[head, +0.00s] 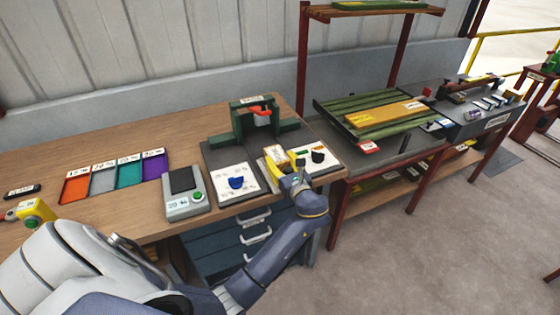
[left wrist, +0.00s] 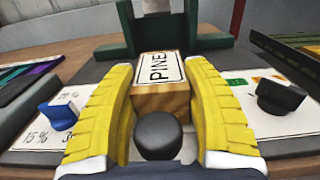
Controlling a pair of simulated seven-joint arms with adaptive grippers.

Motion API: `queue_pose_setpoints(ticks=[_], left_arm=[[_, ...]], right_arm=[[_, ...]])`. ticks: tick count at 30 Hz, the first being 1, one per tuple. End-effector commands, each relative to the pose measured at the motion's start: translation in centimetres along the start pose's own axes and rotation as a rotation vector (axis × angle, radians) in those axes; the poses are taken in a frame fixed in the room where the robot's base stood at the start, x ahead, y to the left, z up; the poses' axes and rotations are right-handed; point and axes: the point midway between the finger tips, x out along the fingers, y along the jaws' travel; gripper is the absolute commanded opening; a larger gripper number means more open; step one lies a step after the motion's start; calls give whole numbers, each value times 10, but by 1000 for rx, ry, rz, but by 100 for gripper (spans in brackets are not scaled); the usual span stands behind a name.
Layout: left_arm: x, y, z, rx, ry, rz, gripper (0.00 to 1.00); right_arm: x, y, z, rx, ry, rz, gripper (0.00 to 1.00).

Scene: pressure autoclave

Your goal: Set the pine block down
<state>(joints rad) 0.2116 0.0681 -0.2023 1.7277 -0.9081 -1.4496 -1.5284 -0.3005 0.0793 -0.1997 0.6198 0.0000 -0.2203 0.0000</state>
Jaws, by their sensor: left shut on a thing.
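The pine block (head: 277,155) is a small wooden block with a white label reading PINE, which shows clearly in the left wrist view (left wrist: 160,80). My left gripper (head: 275,168) has yellow ribbed fingers (left wrist: 160,98) on both sides of the block and is shut on it. The block is over the dark mat between two white cards, in front of the green frame. Whether its underside touches the mat cannot be told. My right gripper is not in view.
A white card with a blue piece (head: 236,183) is left of the block; a card with a black piece (head: 318,157) is right. The green frame (head: 258,118) stands behind. A scale (head: 184,191) and several coloured trays (head: 103,180) are further left.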

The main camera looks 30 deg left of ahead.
Motion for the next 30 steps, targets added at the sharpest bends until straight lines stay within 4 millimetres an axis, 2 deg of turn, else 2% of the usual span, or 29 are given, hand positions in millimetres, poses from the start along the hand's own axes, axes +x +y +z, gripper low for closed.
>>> queue_pose_setpoints(ticks=[4,5,10,20,26,30], left_arm=[[0,0,-3,0,0,0,15],[0,0,-3,0,0,0,56],[0,0,-2,0,0,0,74],[-1,0,1,-1,0,0,74],[-27,-1,0,-2,3,-2,74],[-53,-1,0,-2,3,-2,74]], right_arm=[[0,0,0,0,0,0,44],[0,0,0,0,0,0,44],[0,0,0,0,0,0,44],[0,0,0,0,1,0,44],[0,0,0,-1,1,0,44],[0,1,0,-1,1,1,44]])
